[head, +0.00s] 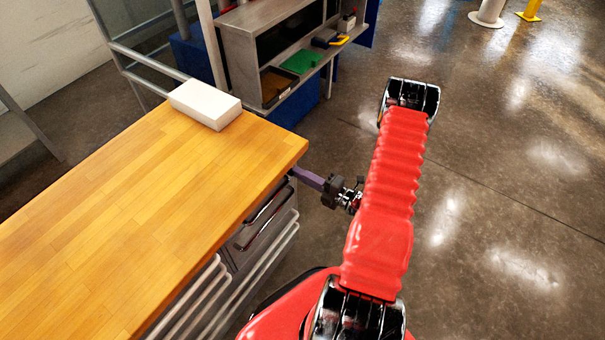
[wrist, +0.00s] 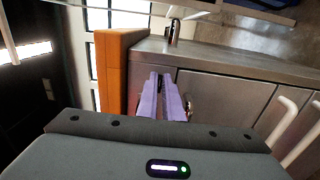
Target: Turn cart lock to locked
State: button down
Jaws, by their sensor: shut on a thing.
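The cart is a grey metal cabinet (wrist: 225,92) under a thick wooden top (head: 150,185). My gripper (head: 295,173) reaches the cart's end face just below the corner of the top in the head view. In the wrist view, the purple fingers of my gripper (wrist: 160,80) point at the grey face and are close together, shut on a small dark part, which I take as the cart lock. The fingers hide most of it, so its turned position cannot be read. A small shiny metal piece (wrist: 188,107) shows just right of the fingers.
A white box (head: 205,104) lies on the wooden top. Drawer handles (head: 265,203) line the cart's near side. A grey shelf unit (head: 240,50) with a green tray (head: 301,62) stands behind. The floor to the right (head: 500,180) is open.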

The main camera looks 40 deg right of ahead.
jog(key=shift+d+f, duration=0.15)
jog(key=c, duration=1.9)
grip_release()
jog(key=v, duration=1.3)
jog(key=shift+s, duration=0.4)
